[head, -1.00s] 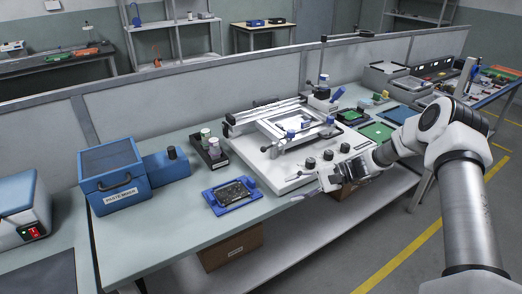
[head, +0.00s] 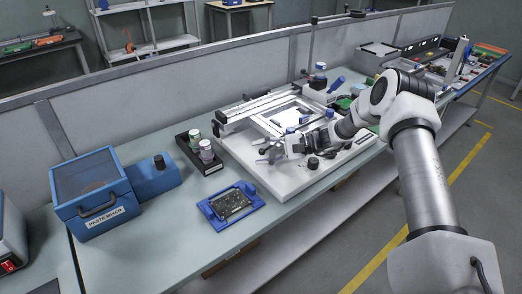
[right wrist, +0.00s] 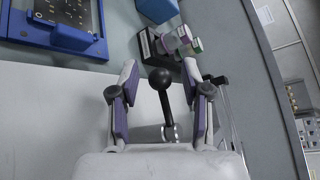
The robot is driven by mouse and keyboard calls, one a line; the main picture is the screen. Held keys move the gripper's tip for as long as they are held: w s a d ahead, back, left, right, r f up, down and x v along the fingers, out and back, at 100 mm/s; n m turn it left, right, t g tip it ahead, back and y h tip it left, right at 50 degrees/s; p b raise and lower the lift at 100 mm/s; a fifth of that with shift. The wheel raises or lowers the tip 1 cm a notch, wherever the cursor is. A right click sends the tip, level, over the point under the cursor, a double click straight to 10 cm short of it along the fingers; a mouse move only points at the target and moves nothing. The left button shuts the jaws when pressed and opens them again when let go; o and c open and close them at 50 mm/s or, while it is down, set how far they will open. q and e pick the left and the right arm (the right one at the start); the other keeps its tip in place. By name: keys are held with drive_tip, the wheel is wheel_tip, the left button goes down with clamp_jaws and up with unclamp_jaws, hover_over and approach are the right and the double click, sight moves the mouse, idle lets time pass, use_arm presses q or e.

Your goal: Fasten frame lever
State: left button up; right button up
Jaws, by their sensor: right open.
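The frame lever (right wrist: 167,105) is a dark rod with a black ball knob on a silver base, seen in the right wrist view. My right gripper (right wrist: 160,75) is open, with its purple-padded fingers on either side of the lever and clear gaps to both. In the head view the right gripper (head: 268,152) is low over the white base plate (head: 284,186) of the printer, beside its near left part. The light metal frame (head: 262,122) lies behind the gripper on that machine. The gripper and forearm partly hide the lever and knobs there. My left gripper is not in view.
A blue fixture with a dark circuit board (head: 232,203) lies at the front left of the machine. A black holder with jars (head: 201,152) stands behind it. The blue paste mixer (head: 98,195) is farther left. A low partition runs along the back.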

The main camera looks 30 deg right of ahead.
drive_tip(key=shift+s+a+r, duration=0.1)
drive_tip(key=shift+s, duration=0.15)
drive_tip(key=shift+c, duration=0.7)
clamp_jaws()
drive_tip(key=m+t+h+b, duration=0.1)
drive_tip(key=b, duration=0.1)
drive_tip(key=w+m+t+b, duration=0.1)
drive_tip(key=b, duration=0.1)
drive_tip(key=shift+w+a+f+h, duration=0.1)
drive_tip(key=shift+f+h, duration=0.25)
drive_tip(key=shift+h, duration=0.05)
drive_tip(key=shift+w+r+m+t+h+b, duration=0.1)
drive_tip(key=shift+m+t+h+b, duration=0.2)
drive_tip(key=shift+m+t+b, duration=0.15)
drive_tip(key=shift+r+t, duration=0.15)
drive_tip(key=shift+t, duration=0.1)
drive_tip(key=shift+r, duration=0.1)
drive_tip(key=shift+o, duration=0.7)
unclamp_jaws()
drive_tip(key=shift+w, duration=0.15)
